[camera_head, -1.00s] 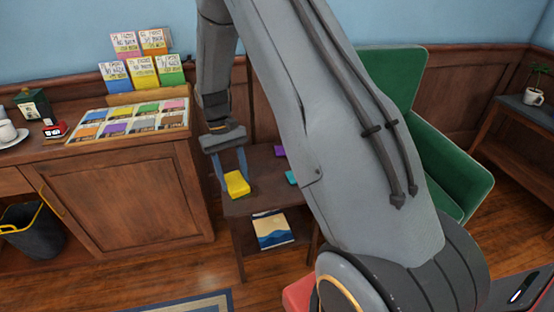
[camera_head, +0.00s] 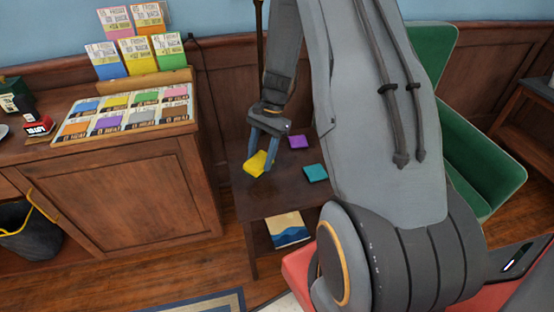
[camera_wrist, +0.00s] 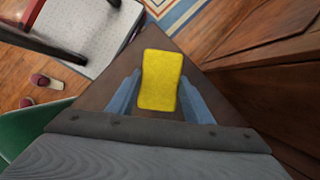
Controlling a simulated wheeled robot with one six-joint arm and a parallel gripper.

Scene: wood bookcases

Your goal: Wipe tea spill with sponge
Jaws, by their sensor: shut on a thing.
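My gripper (camera_head: 264,158) is shut on a yellow sponge (camera_head: 256,163) over the left part of a small dark side table (camera_head: 266,201). The sponge is tilted and sits between the blue-grey fingers. No tea spill can be made out; the sponge, fingers and arm hide part of the tabletop.
A purple square (camera_head: 298,142) and a teal square (camera_head: 315,173) lie on the side table. A book (camera_head: 287,229) is on its lower shelf. A wood cabinet (camera_head: 120,195) with tea packets stands left. A green armchair (camera_head: 481,163) is at right.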

